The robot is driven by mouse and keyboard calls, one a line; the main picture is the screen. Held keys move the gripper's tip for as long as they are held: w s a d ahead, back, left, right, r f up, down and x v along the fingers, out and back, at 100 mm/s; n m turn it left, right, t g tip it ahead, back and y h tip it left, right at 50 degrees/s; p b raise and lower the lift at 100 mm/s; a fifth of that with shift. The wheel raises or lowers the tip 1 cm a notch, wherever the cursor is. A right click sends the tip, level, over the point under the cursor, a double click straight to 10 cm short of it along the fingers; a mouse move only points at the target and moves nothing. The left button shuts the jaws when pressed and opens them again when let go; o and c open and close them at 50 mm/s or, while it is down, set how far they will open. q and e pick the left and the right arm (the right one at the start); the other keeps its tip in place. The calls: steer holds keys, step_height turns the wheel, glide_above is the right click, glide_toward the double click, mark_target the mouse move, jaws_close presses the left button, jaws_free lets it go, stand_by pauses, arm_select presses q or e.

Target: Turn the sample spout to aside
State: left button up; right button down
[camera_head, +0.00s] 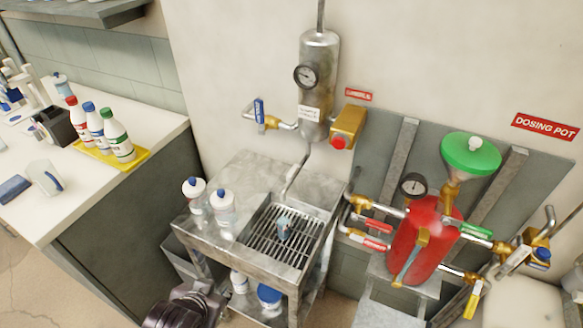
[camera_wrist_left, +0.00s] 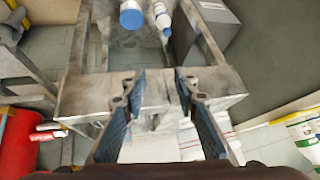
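The sample spout (camera_head: 297,172) is a thin grey pipe under the steel sample cylinder (camera_head: 319,85). It bends down and to the left, and its lower end is by the back edge of the grated sink (camera_head: 262,252). My left gripper (camera_head: 190,304) is low at the bottom of the head view, in front of the steel bench and well apart from the spout. In the left wrist view its two blue-padded fingers (camera_wrist_left: 160,110) are spread, with the bench's steel edge seen beyond them. I see nothing held. My right gripper is not in view.
A blue-handled valve (camera_head: 259,110) is left of the cylinder. A red dosing pot (camera_head: 425,240) with valves stands right. A counter (camera_head: 95,180) is left.

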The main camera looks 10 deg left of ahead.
arm_select(q)
steer(key=w+d+r+m+t, duration=0.2)
steer(key=w+r+t, duration=0.6)
steer(key=w+r, duration=0.85)
steer(key=w+d+r+m+t+h, duration=0.1)
steer(key=d+r+m+t, duration=0.15)
steer(key=r, duration=0.45)
steer(key=w+d+r+m+t+h, duration=0.1)
steer(key=w+d+r+t+h, duration=0.15)
steer(key=r, duration=0.55)
steer(key=s+d+r+m+g+h, duration=0.1)
steer(key=s+d+r+m+h, duration=0.3)
steer(key=d+r+m+h, duration=1)
steer(key=s+d+f+m+g+h, duration=0.2)
steer(key=s+d+m+g, duration=0.1)
steer(key=d+m+g, duration=0.45)
steer(key=s+d+f+m+g+h, duration=0.2)
steer(key=s+d+m+g, duration=0.2)
steer(key=d+m+g, duration=0.3)
steer(key=m+y, duration=0.4)
steer(key=y, duration=1.5)
glide_toward(293, 170)
steer(key=w+f, duration=0.1)
steer(key=shift+g, duration=0.25)
steer(key=p+x, duration=0.2)
steer(key=x, duration=0.4)
steer(key=shift+f, duration=0.15)
steer(key=shift+w+d+f+p, duration=0.2)
steer(key=shift+f+p, duration=0.1)
steer(key=shift+f, duration=0.25)
